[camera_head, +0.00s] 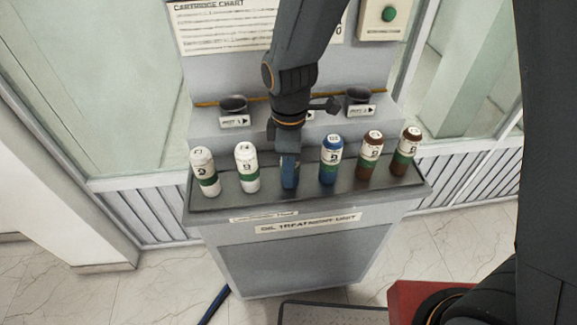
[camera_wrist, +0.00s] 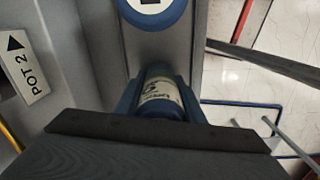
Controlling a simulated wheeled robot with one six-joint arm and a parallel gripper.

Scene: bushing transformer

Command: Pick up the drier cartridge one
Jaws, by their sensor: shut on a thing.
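A blue cartridge (camera_head: 289,173) with a white label stands in the row on the shelf of the oil treatment unit. My gripper (camera_head: 288,155) is over it from above and shut on it. In the wrist view the held cartridge (camera_wrist: 160,96) shows its pale label between the jaws (camera_wrist: 160,110), with part of it hidden by my gripper. I cannot read which cartridge it is.
Two white cartridges with green bands (camera_head: 204,172) stand to the left, and two brown ones (camera_head: 369,156) to the right. Behind the row are dark pots (camera_head: 233,104) with labels (camera_wrist: 27,68). The shelf's front edge (camera_head: 310,207) is clear.

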